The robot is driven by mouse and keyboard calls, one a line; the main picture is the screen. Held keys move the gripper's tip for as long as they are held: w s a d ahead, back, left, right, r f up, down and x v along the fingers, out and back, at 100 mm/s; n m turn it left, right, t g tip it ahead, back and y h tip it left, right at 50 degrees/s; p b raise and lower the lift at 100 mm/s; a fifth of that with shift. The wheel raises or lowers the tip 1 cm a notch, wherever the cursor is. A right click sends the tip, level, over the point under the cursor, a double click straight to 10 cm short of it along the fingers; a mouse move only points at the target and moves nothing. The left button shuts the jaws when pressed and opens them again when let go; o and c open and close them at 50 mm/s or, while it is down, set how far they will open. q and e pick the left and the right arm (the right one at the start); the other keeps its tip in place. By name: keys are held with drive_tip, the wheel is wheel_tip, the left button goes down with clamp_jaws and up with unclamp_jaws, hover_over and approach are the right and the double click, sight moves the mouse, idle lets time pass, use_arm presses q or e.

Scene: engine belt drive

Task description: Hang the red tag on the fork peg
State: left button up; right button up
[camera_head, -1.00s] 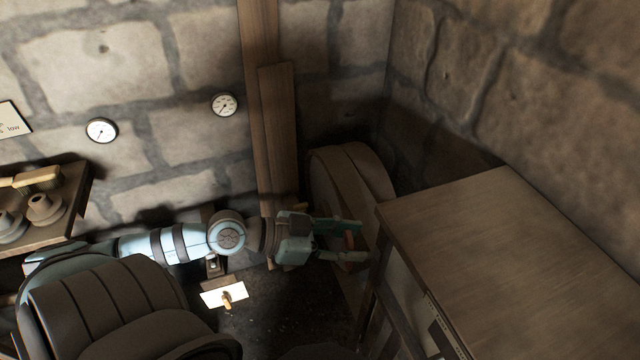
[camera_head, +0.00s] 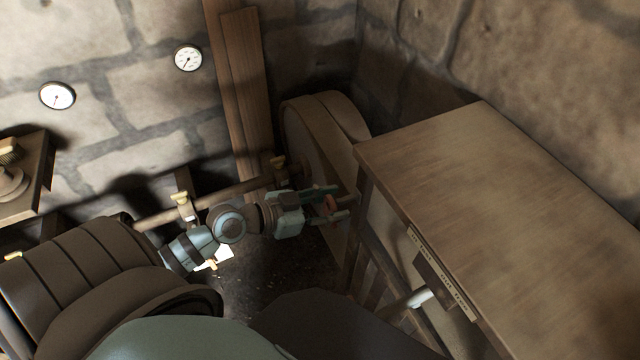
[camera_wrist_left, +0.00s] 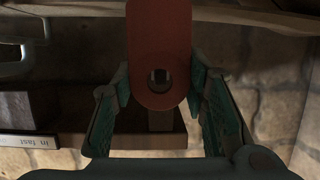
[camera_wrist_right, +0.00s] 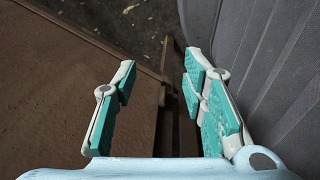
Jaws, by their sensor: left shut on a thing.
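The red tag (camera_wrist_left: 160,35) hangs between the fingers of my left gripper (camera_wrist_left: 158,90) in the left wrist view, with its round hole near the gripper's palm. In the head view my left gripper (camera_head: 334,205) is shut on the tag (camera_head: 331,207), in front of the large pulley wheel (camera_head: 306,140) and left of the bench. My right gripper (camera_wrist_right: 162,72) is open and empty in the right wrist view, above a brown surface and the dark floor. I cannot make out for certain which part is the fork peg.
A wooden bench (camera_head: 480,190) stands close right of my left gripper. A pale rounded handle (camera_head: 420,298) sticks out below its front edge. A horizontal shaft (camera_head: 235,188) with yellow-topped fittings runs behind my left arm. A dark ribbed drum (camera_head: 75,265) fills the lower left.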

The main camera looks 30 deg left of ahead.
sight(348, 198)
use_arm(q)
drive_tip(key=w, duration=0.1)
drive_tip(key=w+d+b, duration=0.1)
drive_tip(key=shift+w+d+f+b, duration=0.15)
drive_tip(key=shift+w+d+b, duration=0.15)
drive_tip(key=shift+w, duration=0.1)
drive_tip(key=shift+w+d, duration=0.15)
drive_tip(key=shift+w, duration=0.15)
drive_tip(key=shift+w+d+r+p, duration=0.2)
drive_tip(key=shift+w+p, duration=0.05)
drive_tip(key=shift+p, duration=0.55)
drive_tip(key=shift+w+f+p, duration=0.1)
drive_tip(key=shift+f+p, duration=0.05)
drive_tip(key=shift+p, duration=0.4)
drive_tip(key=o, duration=1)
